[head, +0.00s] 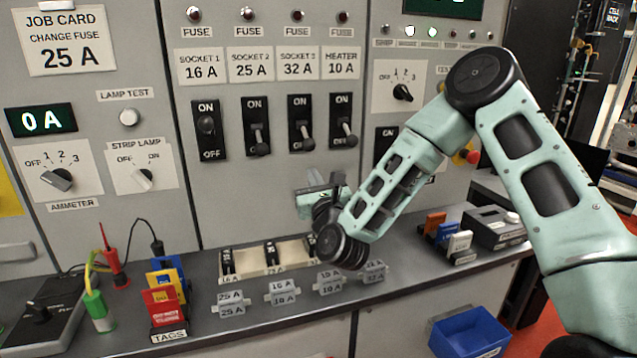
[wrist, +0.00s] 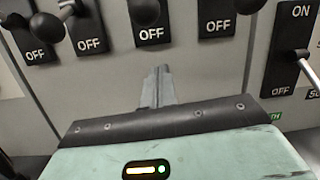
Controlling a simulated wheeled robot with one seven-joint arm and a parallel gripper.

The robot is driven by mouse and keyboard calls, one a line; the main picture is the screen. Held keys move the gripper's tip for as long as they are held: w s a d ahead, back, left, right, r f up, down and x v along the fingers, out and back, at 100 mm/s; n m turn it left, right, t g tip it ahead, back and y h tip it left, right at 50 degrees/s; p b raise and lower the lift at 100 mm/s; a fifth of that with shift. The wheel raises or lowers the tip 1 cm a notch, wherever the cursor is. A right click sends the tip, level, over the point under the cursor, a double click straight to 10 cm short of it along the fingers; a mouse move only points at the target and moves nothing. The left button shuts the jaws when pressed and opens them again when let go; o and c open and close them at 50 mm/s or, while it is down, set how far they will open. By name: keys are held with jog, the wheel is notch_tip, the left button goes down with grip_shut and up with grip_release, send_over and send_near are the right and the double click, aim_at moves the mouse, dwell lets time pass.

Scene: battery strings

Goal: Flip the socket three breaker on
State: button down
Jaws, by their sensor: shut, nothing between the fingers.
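The socket three breaker (head: 301,122) is a black plate marked ON above and OFF below, under the SOCKET 3 32 A label (head: 298,65). Its lever hangs down toward OFF. In the wrist view, a dark ball knob (wrist: 143,12) stands before a plate marked OFF, which looks like this breaker. My gripper (wrist: 160,85) is shut and empty, its fingers pointing at the grey panel below the row of OFF plates. In the head view, my gripper sits below the breakers, above the bench, with its fingertips not clearly visible.
The socket one (head: 208,142), socket two (head: 256,118) and heater (head: 342,115) breakers flank it closely. Socket one's knob sits higher than the others. A silver-levered switch (wrist: 295,50) stands at right.

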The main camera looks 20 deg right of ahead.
aim_at(307, 140)
jog(key=r+p, duration=0.1)
jog(key=r, duration=0.1)
jog(key=r+p, duration=0.1)
jog(key=r, duration=0.1)
jog(key=shift+w+a+p, duration=0.1)
jog(key=shift+w+p, duration=0.2)
jog(key=shift+w, duration=0.05)
jog(key=shift+r, duration=0.15)
jog(key=shift+s+r+g+p, duration=0.2)
jog(key=shift+g+p, duration=0.2)
jog(key=shift+p, duration=0.3)
